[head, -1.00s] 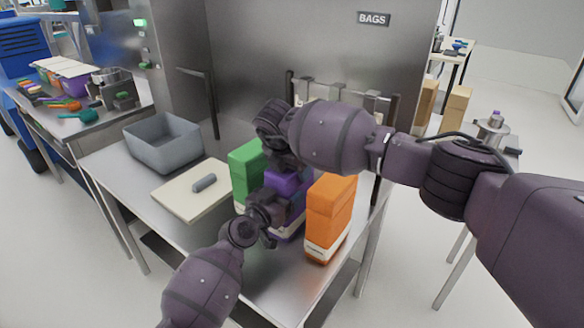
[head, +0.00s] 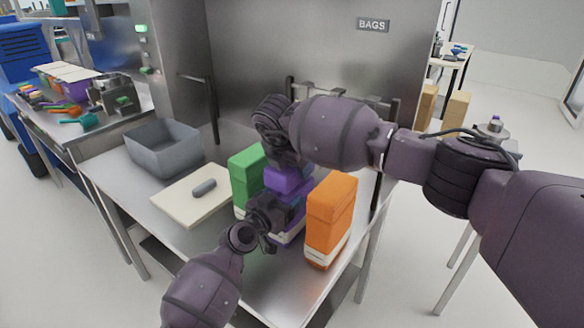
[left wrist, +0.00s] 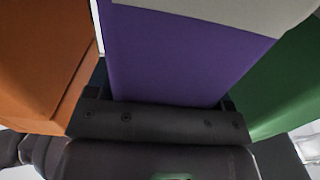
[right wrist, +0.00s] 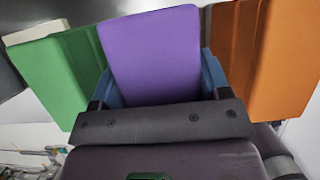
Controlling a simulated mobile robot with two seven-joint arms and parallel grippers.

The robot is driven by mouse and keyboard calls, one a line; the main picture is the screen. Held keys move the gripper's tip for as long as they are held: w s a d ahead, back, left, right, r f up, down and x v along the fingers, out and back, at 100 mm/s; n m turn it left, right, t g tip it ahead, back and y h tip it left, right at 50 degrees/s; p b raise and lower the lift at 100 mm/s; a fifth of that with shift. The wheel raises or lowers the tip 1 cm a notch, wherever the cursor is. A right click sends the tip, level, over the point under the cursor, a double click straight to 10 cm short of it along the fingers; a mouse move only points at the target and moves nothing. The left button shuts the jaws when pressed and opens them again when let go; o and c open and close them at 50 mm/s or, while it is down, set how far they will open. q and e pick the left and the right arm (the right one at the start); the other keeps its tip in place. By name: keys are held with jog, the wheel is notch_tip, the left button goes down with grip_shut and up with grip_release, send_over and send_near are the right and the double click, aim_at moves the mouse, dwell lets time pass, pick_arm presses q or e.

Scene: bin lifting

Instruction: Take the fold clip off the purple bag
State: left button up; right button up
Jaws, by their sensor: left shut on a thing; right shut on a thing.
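The purple bag (head: 292,212) stands upright on the steel table between a green bag (head: 248,172) and an orange bag (head: 331,215). My left gripper (head: 268,228) is shut on its lower body, one finger on each side; the left wrist view shows the purple face (left wrist: 175,55) between the fingers. My right gripper (head: 285,160) is at the folded top from above. The clip is hidden in the head view.
A grey bin (head: 163,148) and a pale board (head: 186,202) with a grey cylinder (head: 204,187) are at the left of the table. The green and orange bags stand close beside both grippers. A rack stands behind the bags. The front table area is clear.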

jog(key=shift+r, duration=0.15)
jog(key=shift+r, duration=1.9)
pick_arm(q)
jog(key=o, duration=1.3)
jog(key=shift+a, duration=0.1)
